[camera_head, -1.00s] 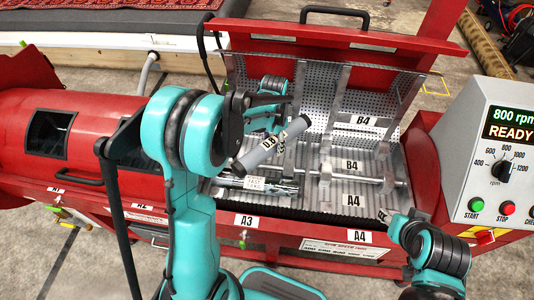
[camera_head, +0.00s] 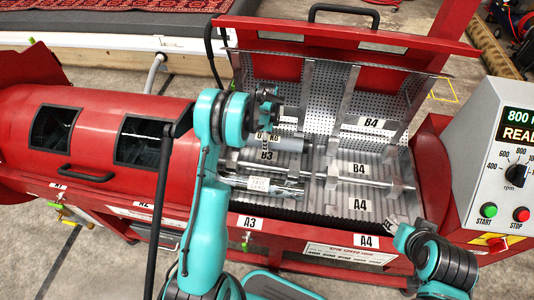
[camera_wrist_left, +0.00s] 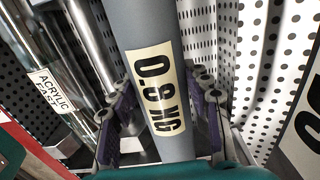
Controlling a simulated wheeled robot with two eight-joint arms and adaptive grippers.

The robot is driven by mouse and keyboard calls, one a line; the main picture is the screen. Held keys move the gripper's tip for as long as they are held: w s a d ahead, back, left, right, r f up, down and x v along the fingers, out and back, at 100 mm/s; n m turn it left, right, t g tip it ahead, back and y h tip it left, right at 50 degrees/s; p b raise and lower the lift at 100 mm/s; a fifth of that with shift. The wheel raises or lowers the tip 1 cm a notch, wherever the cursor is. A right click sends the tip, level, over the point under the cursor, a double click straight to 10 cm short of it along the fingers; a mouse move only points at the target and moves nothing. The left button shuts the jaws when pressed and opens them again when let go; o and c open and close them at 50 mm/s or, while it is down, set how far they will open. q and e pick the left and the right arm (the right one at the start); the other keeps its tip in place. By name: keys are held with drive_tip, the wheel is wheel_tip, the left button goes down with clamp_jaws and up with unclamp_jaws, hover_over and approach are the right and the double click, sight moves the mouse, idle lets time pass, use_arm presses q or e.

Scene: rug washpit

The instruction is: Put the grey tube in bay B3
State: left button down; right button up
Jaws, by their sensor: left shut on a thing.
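The grey tube (camera_head: 290,144) lies level across the back left bay, B3, in the head view, close behind the B3 label (camera_head: 266,156). I cannot tell if it rests on the bay floor. It fills the left wrist view's middle (camera_wrist_left: 145,25), with a cream weight label on it. My left gripper (camera_wrist_left: 163,105) is shut around it, with a purple-padded finger on each side. In the head view the left wrist partly hides the tube's left end. My right gripper (camera_head: 390,222) is low at the right by the front rim, small and partly hidden.
A clear acrylic tube (camera_head: 275,188) lies in front bay A3; its label shows in the wrist view. A metal rod (camera_head: 320,176) runs between front and back bays. Bays A4 (camera_head: 358,204) and B4 (camera_head: 358,168) look empty. The perforated lid (camera_head: 345,110) stands open behind.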

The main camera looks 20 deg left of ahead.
sight(267, 156)
use_arm(q)
wheel_tip(267, 156, down, 7)
drive_tip(key=shift+r+b, duration=0.1)
drive_tip(key=shift+b, duration=0.95)
drive_tip(key=shift+f, duration=0.2)
drive_tip(key=c, duration=0.7)
unclamp_jaws()
drive_tip(key=shift+r, duration=0.1)
